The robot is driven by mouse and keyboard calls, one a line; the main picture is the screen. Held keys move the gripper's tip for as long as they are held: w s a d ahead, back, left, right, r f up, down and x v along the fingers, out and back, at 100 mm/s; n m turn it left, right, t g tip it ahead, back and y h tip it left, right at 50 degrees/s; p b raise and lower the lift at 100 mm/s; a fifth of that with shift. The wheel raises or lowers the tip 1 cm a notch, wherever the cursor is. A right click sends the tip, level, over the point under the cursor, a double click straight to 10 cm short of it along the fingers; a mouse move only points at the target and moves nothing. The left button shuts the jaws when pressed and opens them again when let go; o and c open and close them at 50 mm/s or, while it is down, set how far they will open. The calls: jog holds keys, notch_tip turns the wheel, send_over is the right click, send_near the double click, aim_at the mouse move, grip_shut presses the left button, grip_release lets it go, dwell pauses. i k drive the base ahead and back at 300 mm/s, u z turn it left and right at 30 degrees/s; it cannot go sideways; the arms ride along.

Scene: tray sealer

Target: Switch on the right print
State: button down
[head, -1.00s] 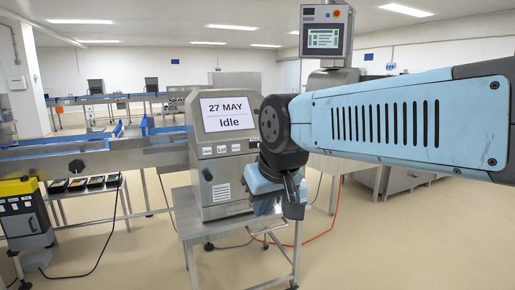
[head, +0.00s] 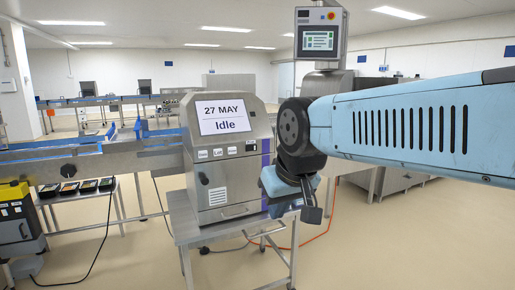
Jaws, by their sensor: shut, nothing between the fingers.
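The printer (head: 228,185), a grey metal cabinet, stands on a steel stand in the middle of the head view. Its tilted white screen (head: 225,114) reads "27 MAY" and "Idle". Below the screen is a row of small white-labelled buttons (head: 217,152); their lettering is too small to read surely. A purple strip runs down its right side. My gripper (head: 312,214) is just right of the printer's lower front in the picture, pointing down and to the right. It is shut and empty, and appears apart from the printer. My wrist hides part of the printer's right side.
A conveyor (head: 90,160) with blue edges runs left of the printer. Several small dark trays (head: 88,186) sit below it. A yellow-topped machine (head: 18,215) stands at far left. A control panel (head: 321,37) rises behind my arm. An orange cable lies on open floor.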

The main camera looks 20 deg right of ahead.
aim_at(249, 147)
jog(key=z, duration=0.05)
jog(key=i, duration=1)
jog(key=u, duration=0.05)
